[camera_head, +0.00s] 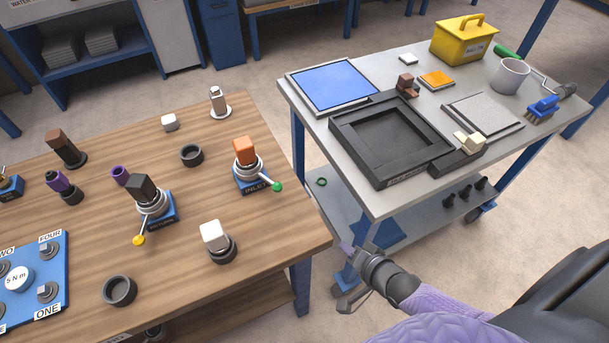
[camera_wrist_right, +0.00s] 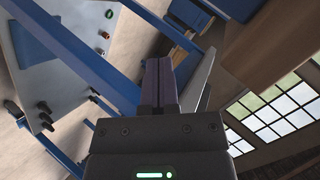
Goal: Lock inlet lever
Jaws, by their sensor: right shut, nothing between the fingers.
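The inlet unit (camera_head: 247,170) stands near the right edge of the wooden table in the head view. It has a blue base marked INLET, a metal collar and an orange block on top. Its lever ends in a green knob (camera_head: 277,187) and points to the lower right. My right gripper (camera_head: 346,250) is in the gap between the wooden table and the grey cart, right of and below the inlet lever and apart from it. In the right wrist view its fingers (camera_wrist_right: 160,85) are closed together with nothing between them. My left gripper is not in view.
A similar blue-based unit with a yellow knob (camera_head: 139,240) stands left of the inlet unit. A white-topped block (camera_head: 215,236) and a black ring (camera_head: 191,155) are near it. The grey cart (camera_head: 376,205) with a black tray stands to the right.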

